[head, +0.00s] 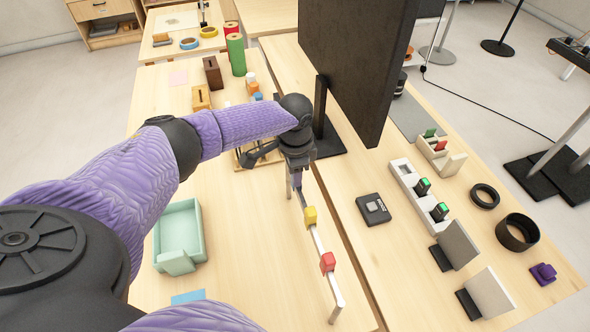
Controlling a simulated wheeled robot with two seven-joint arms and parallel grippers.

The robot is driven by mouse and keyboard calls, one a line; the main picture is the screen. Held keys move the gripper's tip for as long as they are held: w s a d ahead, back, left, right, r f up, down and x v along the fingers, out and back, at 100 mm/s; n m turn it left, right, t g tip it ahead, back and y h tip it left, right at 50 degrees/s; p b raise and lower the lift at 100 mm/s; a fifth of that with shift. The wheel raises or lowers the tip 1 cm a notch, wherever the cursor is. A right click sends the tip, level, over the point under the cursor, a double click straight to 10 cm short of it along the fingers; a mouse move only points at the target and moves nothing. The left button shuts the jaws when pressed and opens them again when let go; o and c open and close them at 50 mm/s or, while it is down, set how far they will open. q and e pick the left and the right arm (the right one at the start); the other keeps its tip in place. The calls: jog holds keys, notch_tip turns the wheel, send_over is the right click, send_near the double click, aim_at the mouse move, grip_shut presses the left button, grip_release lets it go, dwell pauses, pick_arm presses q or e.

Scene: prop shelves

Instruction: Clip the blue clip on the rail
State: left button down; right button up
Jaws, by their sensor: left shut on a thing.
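A thin metal rail (319,240) stands on posts on the light wooden table and runs from beneath my left gripper toward the front. A yellow clip (310,216) and a red clip (328,262) sit on the rail, apart from each other. My left gripper (297,178) points down at the rail's far end, beyond the yellow clip. It is shut on what seems to be the blue clip, which the gripper hides. I cannot tell whether that clip touches the rail. My right gripper is not in view.
A dark upright panel (352,60) stands close behind my left gripper. A mint tray (188,222) lies left of the rail. A black square box (373,209) and a white holder (406,183) are to the right. Bare table lies between tray and rail.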

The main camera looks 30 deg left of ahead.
pick_arm(q)
jog(key=shift+f, duration=0.15)
dwell(0.6)
jog(key=shift+c, duration=1.7)
grip_release()
notch_tip(320, 180, up, 10)
jog(key=shift+f+p, duration=0.2)
jog(key=shift+p, duration=1)
jog(key=shift+r, duration=0.2)
